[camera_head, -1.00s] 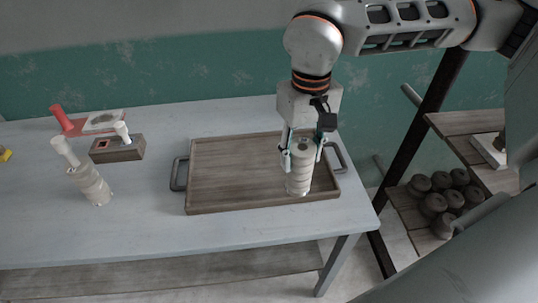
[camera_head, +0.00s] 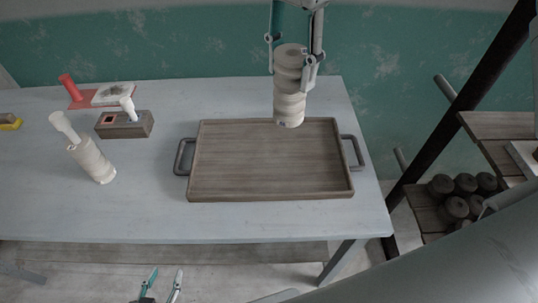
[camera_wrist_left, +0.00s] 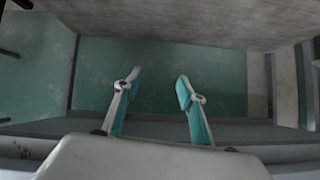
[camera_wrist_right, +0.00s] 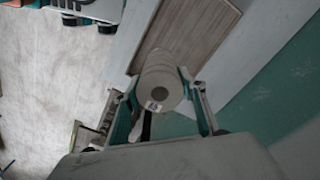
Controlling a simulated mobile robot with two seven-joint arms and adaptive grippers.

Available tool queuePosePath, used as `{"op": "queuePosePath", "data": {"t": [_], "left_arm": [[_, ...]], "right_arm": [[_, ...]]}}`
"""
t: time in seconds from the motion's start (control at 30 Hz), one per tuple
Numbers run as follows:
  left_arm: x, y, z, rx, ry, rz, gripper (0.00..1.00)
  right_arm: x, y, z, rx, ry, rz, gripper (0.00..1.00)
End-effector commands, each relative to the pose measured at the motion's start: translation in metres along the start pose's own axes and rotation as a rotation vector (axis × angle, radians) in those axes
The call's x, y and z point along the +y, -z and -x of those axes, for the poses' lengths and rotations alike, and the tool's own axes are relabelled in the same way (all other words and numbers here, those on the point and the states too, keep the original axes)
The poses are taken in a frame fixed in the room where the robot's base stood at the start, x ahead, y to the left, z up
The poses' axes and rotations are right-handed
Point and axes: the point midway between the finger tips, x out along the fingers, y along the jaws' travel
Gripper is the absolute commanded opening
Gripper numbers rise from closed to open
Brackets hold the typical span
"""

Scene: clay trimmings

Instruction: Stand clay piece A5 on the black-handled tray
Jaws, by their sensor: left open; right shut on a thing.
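The wooden tray (camera_head: 270,165) with dark handles lies on the table and is empty. My right gripper (camera_head: 293,62) is shut on a pale, ridged clay piece (camera_head: 290,100), held upright. In the head view the clay piece's lower end overlaps the tray's back edge; it appears raised above it. The right wrist view shows the piece's round end (camera_wrist_right: 160,80) between the fingers, with a small label too small to read. My left gripper (camera_head: 161,285) is open and empty in front of the table; its spread fingers also show in the left wrist view (camera_wrist_left: 157,92).
A shelf at right holds several dark round pieces (camera_head: 455,200).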

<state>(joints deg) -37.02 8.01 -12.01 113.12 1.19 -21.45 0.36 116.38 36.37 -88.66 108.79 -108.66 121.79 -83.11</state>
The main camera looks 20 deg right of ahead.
Motion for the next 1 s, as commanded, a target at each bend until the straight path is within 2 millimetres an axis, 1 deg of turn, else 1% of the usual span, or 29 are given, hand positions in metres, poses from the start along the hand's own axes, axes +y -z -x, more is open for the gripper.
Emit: {"op": "queuePosePath", "data": {"t": [0.03,0.1,0.17,0.23,0.47,0.7,0.83,0.9,1.0], "left_arm": [[0.0,0.0,0.0,0.0,0.0,-0.001,0.4],[0.0,-0.001,0.0,0.0,0.0,-0.001,0.4],[0.0,-0.001,-0.001,0.0,0.0,-0.001,0.4],[0.0,-0.003,-0.001,-0.001,0.0,-0.001,0.4],[0.0,-0.009,-0.005,-0.006,0.002,-0.008,0.4],[-0.002,-0.009,-0.007,-0.002,0.007,-0.014,0.4],[-0.004,-0.007,-0.008,0.004,0.009,-0.016,0.4],[-0.004,-0.005,-0.008,0.008,0.011,-0.017,0.4],[-0.005,-0.004,-0.009,0.009,0.012,-0.018,0.4]], "right_arm": [[-0.001,-0.002,0.005,-0.002,0.003,-0.027,0.02],[-0.001,-0.004,0.008,-0.004,0.001,-0.055,0.02],[-0.001,-0.005,0.005,-0.005,-0.002,-0.067,0.02],[-0.001,-0.006,-0.004,-0.006,-0.004,-0.073,0.02],[0.0,-0.006,-0.055,-0.008,-0.006,-0.071,0.02],[0.0,-0.006,-0.11,-0.008,-0.005,-0.071,0.02],[0.0,-0.006,-0.132,-0.006,-0.003,-0.07,0.02],[-0.001,-0.006,-0.14,-0.006,-0.002,-0.071,0.02],[-0.001,-0.006,-0.146,-0.005,0.0,-0.071,0.02]]}}
